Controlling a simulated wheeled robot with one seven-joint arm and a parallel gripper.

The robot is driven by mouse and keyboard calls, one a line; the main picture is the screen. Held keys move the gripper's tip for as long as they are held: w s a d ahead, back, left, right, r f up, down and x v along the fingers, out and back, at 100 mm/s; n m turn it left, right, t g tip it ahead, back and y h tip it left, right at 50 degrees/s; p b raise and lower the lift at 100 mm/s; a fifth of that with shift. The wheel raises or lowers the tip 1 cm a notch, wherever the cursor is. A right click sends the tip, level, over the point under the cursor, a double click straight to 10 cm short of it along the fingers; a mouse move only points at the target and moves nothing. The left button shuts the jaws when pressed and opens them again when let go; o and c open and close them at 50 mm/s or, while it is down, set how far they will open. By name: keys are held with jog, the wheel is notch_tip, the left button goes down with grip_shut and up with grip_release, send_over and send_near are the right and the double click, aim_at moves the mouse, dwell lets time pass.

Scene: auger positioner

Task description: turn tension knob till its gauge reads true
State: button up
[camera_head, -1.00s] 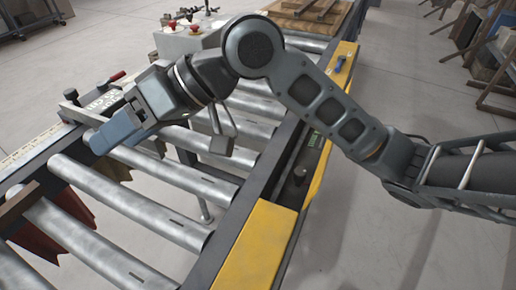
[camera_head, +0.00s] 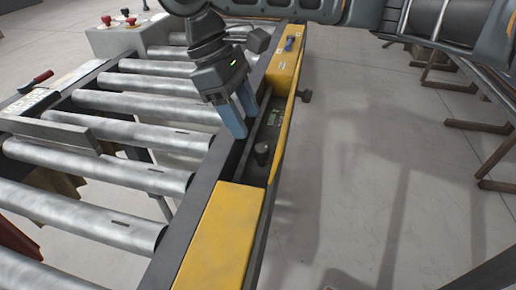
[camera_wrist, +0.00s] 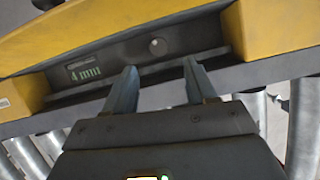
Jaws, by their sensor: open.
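The tension knob (camera_head: 262,154) is a small dark cylinder standing in the recess of the yellow side rail. In the wrist view a round knob (camera_wrist: 158,46) shows in the recess, ahead of the gap between my fingers. The gauge (camera_wrist: 84,72) is a small green-lit display left of it and appears to read "4 mm". In the head view the gauge (camera_head: 273,117) is too small to read. My gripper (camera_head: 240,119) is open and empty, its blue fingers pointing down just behind and left of the knob, apart from it. It also shows in the wrist view (camera_wrist: 160,75).
Steel rollers (camera_head: 112,167) fill the conveyor bed to the left. A yellow cover (camera_head: 222,240) stands in front of the recess, with another yellow section (camera_head: 284,68) behind. A grey box with red buttons (camera_head: 125,38) is at the back left. Open floor lies to the right.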

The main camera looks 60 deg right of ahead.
aim_at(260, 147)
jog(key=shift+b+x, duration=0.3)
jog(key=shift+x, duration=3.6)
jog(key=shift+c, duration=0.5)
jog(key=shift+d, duration=0.1)
jog(key=c, duration=0.9)
jog(key=shift+s+r+n+h+p, duration=0.1)
jog(key=shift+r+n+h+p, duration=0.15)
jog(key=shift+n+h+p, duration=0.45)
jog(key=shift+c, duration=0.2)
jog(key=shift+f+n+t+p, duration=0.2)
jog(key=shift+n+t+p, duration=0.2)
jog(key=shift+n, duration=1.3)
jog(key=o, duration=1)
jog(key=shift+o, duration=0.2)
jog(key=v, duration=0.8)
jog(key=shift+a+p, duration=0.2)
jog(key=shift+p, duration=0.1)
